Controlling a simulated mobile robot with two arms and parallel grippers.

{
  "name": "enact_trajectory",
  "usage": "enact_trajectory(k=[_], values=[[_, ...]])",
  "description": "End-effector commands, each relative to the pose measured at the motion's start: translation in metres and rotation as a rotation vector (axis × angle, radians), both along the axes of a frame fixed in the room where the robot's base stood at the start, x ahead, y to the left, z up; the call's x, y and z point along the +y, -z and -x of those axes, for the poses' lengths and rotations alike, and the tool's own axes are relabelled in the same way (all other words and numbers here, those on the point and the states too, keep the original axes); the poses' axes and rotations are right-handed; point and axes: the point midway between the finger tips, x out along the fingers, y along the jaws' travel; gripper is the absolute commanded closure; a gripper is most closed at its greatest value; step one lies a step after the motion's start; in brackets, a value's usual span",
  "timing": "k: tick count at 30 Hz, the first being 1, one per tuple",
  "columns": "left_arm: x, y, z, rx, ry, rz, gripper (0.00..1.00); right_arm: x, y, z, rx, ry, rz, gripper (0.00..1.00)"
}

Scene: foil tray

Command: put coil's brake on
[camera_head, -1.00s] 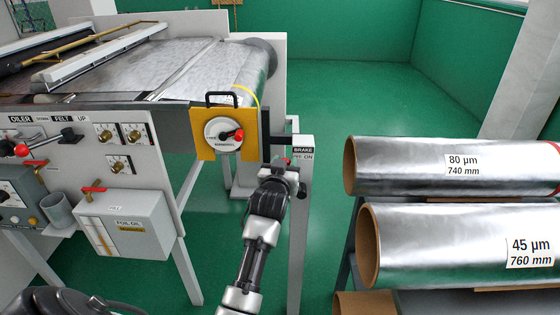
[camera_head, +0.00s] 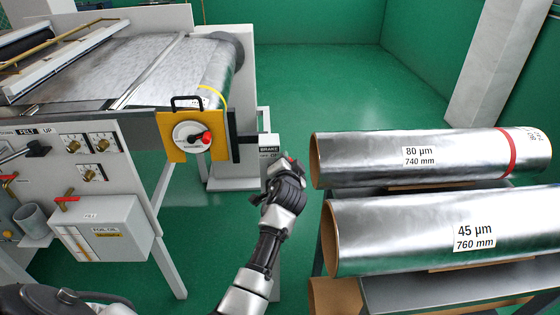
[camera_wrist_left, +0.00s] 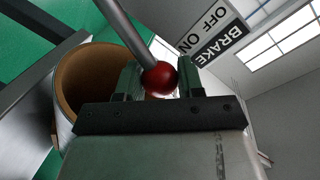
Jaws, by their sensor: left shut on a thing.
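The brake label (camera_head: 269,149) sits on top of a white post beside the machine, with OFF at its left and ON at its right. The label also shows in the left wrist view (camera_wrist_left: 213,32). The brake lever is a metal rod (camera_wrist_left: 125,27) with a red ball knob (camera_wrist_left: 160,79). My left gripper (camera_wrist_left: 158,84) is shut on the knob, one finger on each side. In the head view my left gripper (camera_head: 290,166) is just right of the label, on the ON side, and mostly hides the lever. The foil coil (camera_head: 222,72) is on the machine. My right gripper is not in view.
Two foil rolls, marked 80 µm (camera_head: 380,160) and 45 µm (camera_head: 400,235), lie on a rack close right of my left gripper. The machine's yellow plate with a dial (camera_head: 180,152) is to the left. Green floor (camera_head: 310,80) behind is clear.

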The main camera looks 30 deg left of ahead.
Motion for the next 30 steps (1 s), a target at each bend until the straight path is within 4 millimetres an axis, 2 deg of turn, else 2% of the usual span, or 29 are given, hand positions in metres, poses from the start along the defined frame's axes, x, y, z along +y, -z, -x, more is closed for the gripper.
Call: enact_trajectory(k=[10, 27, 28, 30], values=[[-0.013, 0.009, -0.008, 0.077, 0.003, -0.126, 1.00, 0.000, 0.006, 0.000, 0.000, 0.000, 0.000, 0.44], [-0.016, 0.011, -0.009, 0.095, 0.004, -0.153, 1.00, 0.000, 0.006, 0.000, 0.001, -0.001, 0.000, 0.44], [-0.016, 0.011, -0.009, 0.095, 0.004, -0.153, 0.59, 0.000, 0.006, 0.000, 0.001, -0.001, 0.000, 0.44], [-0.016, 0.011, -0.009, 0.094, 0.003, -0.152, 0.49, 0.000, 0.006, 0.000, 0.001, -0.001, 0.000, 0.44]])
